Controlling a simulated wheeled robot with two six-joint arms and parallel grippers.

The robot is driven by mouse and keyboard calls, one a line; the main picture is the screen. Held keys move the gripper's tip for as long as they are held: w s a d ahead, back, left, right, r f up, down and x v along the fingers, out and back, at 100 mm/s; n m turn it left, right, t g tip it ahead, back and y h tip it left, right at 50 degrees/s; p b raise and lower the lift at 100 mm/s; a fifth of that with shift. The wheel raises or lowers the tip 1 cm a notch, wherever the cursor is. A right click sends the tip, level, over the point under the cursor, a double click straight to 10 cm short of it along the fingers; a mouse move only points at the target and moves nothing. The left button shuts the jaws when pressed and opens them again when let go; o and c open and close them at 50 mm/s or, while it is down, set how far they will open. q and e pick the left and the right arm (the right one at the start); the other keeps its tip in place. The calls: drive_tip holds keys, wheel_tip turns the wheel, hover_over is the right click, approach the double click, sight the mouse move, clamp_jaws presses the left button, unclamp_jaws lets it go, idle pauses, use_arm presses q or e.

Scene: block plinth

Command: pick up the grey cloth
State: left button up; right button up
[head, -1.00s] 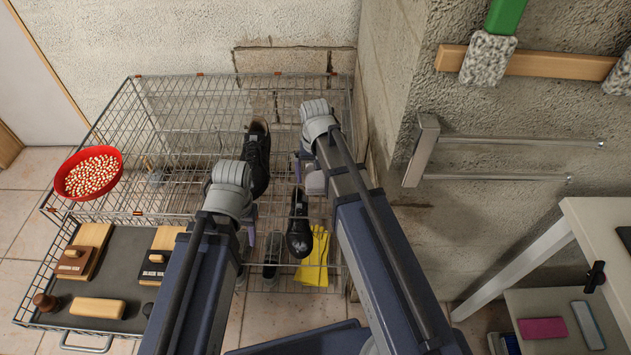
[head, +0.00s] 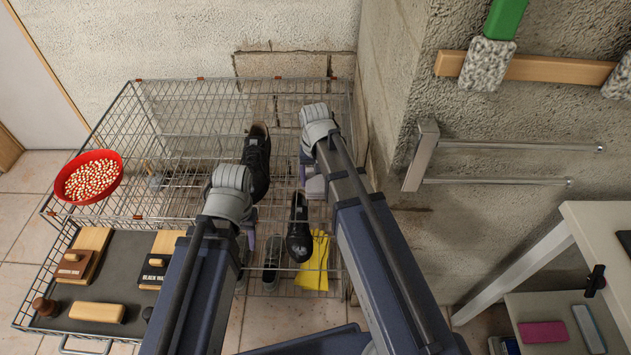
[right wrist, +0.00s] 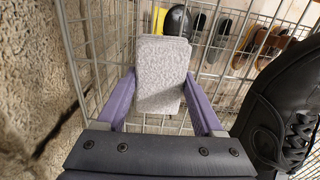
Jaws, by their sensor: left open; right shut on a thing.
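The grey cloth (right wrist: 162,75) is a folded, speckled light-grey pad. In the right wrist view it sits between the two purple fingers of my right gripper (right wrist: 161,100), which is shut on it. Wire mesh shows directly behind the cloth; I cannot tell whether the cloth still touches it. In the head view my right gripper (head: 306,172) is at the right part of the wire rack, mostly hidden by my own arm. My left gripper (head: 248,243) is open, low at the front of the rack, and largely hidden behind its wrist.
The wire rack (head: 185,82) holds black shoes (head: 256,165) and a yellow cloth (head: 315,262). A black shoe (right wrist: 285,115) is close on the right in the wrist view. A red bowl (head: 88,178) stands on the rack's left. A concrete wall and towel rail (head: 510,145) are to the right.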

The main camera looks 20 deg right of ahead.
sight(315, 179)
drive_tip(key=shift+r, duration=0.15)
wheel_tip(315, 179, up, 10)
drive_tip(key=p, duration=1)
drive_tip(key=o, duration=0.9)
drive_tip(key=c, duration=0.7)
